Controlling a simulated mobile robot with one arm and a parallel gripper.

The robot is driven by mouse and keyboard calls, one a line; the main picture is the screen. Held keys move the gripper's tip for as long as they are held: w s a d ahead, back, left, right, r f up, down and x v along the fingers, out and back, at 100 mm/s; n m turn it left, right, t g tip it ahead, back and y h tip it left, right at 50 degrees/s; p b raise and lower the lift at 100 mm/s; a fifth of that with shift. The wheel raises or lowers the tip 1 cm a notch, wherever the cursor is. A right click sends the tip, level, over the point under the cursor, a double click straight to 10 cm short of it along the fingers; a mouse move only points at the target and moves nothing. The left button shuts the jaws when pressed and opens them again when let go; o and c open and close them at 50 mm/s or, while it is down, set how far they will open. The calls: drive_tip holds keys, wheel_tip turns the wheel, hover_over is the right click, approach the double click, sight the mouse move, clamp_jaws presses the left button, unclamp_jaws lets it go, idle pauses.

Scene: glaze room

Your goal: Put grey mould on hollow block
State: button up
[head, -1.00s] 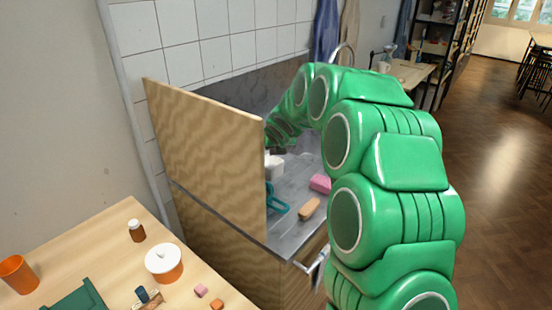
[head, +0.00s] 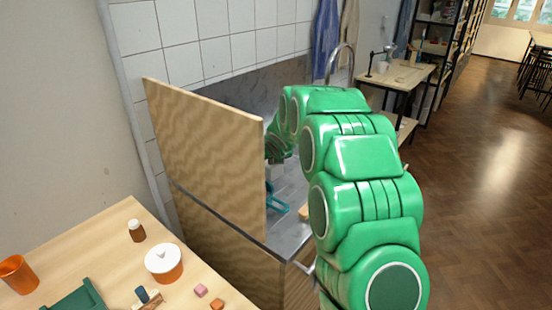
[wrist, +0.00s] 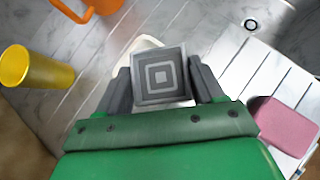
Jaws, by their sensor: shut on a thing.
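My gripper (wrist: 163,88) is shut on a square grey block with concentric square rings on its face, which looks like the grey mould (wrist: 160,76). It sits between both fingers in the wrist view. A white thing (wrist: 150,42) shows partly behind it; its shape is mostly hidden. In the head view my gripper (head: 275,165) is over the grey counter by the sink, half hidden by the wooden panel and my arm. I cannot make out a hollow block in either view.
An upright wooden panel (head: 205,150) screens the counter's left side. A teal item (head: 277,198) lies on the counter. A yellow cylinder (wrist: 37,67), an orange item (wrist: 100,6) and a pink sponge (wrist: 287,125) surround my gripper. The left table holds a white-lidded orange pot (head: 164,263).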

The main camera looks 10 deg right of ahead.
drive_tip(key=shift+f, duration=0.55)
drive_tip(key=shift+f, duration=0.15)
drive_tip(key=o, duration=1.1)
drive_tip(key=shift+c, duration=0.2)
wheel_tip(320, 180, up, 10)
drive_tip(key=s, duration=0.2)
drive_tip(key=shift+f, duration=0.25)
drive_tip(key=shift+s, duration=0.1)
